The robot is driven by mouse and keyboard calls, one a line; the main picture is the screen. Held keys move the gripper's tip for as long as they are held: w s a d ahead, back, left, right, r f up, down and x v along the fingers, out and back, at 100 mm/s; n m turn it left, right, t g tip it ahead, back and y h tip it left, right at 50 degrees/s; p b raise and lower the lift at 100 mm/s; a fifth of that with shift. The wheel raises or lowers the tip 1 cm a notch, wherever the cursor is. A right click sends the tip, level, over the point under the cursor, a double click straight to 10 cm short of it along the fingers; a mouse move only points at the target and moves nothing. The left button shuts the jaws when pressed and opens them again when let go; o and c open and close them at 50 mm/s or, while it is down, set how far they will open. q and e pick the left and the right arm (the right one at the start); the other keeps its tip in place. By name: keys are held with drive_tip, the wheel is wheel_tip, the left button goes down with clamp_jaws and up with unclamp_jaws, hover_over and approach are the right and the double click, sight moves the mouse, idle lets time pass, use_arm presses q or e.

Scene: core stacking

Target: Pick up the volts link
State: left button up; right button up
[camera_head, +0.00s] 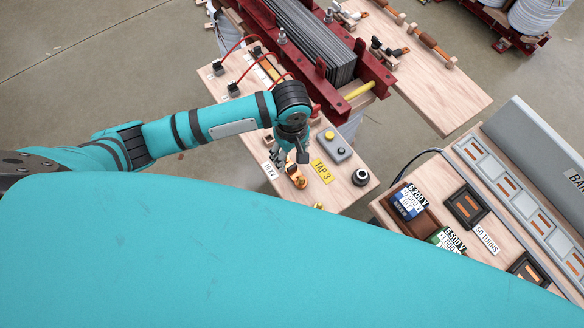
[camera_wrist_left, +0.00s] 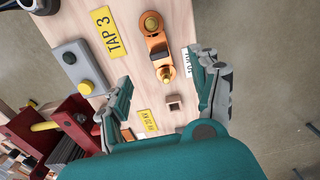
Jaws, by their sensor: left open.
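An orange copper-coloured link (camera_head: 297,180) with brass knobs lies on the light wooden bench, beside the yellow TAP 3 plate (camera_head: 321,170); I take it to be the volts link. It also shows in the left wrist view (camera_wrist_left: 157,48), between and beyond the two fingers. My left gripper (camera_head: 291,155) points down just above it, open and empty. The left wrist view shows its fingers (camera_wrist_left: 162,78) spread on either side of the link's near end. I cannot tell whether they touch it. My right gripper is not in view.
A red-framed core stack (camera_head: 310,38) stands behind. At the right, a bench holds a brown tray (camera_head: 424,223) with labelled coils and a dark 50 TURNS frame (camera_head: 466,207).

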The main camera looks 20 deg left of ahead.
sight(292, 167)
use_arm(q)
drive_tip(key=shift+s+d+f, duration=0.1)
drive_tip(key=shift+f, duration=3.9)
drive_tip(key=c, duration=1.3)
